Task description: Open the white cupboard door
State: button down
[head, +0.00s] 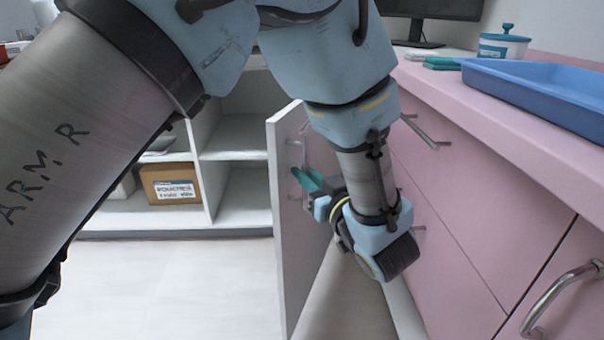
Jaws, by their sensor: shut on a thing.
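The white cupboard door (285,245) stands swung out from the cabinetry, in the middle of the head view, with its free edge towards me. My gripper (308,181), with teal fingers, is at the door's right-hand face, about halfway up. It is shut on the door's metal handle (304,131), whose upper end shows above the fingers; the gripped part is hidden. To the left of the door, the white cupboard (212,175) shows open shelves.
Pink drawer fronts (440,190) with metal handles stand close to the right of my wrist. A blue tray (545,80) lies on the pink counter (470,90). A cardboard box (172,184) sits on a lower shelf. The pale floor (180,285) left of the door is clear.

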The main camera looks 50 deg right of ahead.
jog(key=c, duration=0.9)
grip_release()
jog(key=v, duration=1)
jog(key=shift+s+a, duration=0.15)
jog(key=shift+s, duration=0.2)
